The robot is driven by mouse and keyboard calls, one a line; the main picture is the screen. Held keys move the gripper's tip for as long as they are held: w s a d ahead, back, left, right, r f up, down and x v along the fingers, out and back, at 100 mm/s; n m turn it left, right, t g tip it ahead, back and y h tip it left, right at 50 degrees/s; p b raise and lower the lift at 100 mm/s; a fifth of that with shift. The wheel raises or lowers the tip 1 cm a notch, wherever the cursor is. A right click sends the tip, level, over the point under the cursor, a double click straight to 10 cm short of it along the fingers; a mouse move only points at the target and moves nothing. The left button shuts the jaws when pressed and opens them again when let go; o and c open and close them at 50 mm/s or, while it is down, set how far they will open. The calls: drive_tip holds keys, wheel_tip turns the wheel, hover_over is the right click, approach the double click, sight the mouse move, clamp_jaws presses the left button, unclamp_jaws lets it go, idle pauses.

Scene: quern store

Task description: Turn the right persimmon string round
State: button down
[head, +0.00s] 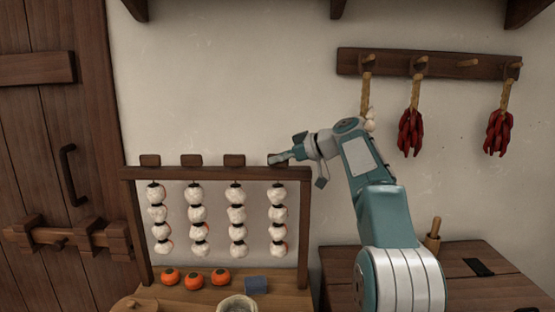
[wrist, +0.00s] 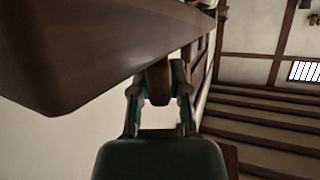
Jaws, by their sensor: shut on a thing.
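A wooden rack (head: 305,225) holds several hanging persimmon strings. The right persimmon string (head: 278,218) hangs below the right end of the rack's top bar. Its fruits look mostly white, with orange at their right edges. Above it, the right wooden knob on the bar is mostly covered by my gripper (head: 279,159) in the head view. In the wrist view my gripper (wrist: 159,88) has one finger on each side of this dark wooden knob (wrist: 158,84) and is shut on it. The string itself is not clear in the wrist view.
Other strings (head: 237,218) hang to the left under their own knobs (head: 234,160). Orange persimmons (head: 194,279), a blue block (head: 256,285) and a pale bowl (head: 238,304) are below. Red pepper bunches (head: 411,132) hang from a peg board (head: 440,65) at right.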

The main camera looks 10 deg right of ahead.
drive_tip(key=shift+f+n+g+y, duration=0.2)
drive_tip(key=shift+n+g+y, duration=0.2)
drive_tip(key=shift+n+g, duration=0.45)
idle(0.3)
drive_tip(key=c, duration=0.6)
unclamp_jaws()
drive_tip(key=shift+w, duration=0.15)
drive_tip(key=shift+d+r, duration=0.1)
drive_tip(key=shift+v, duration=2.55)
drive_tip(key=s+d, duration=0.5)
drive_tip(key=d, duration=0.6)
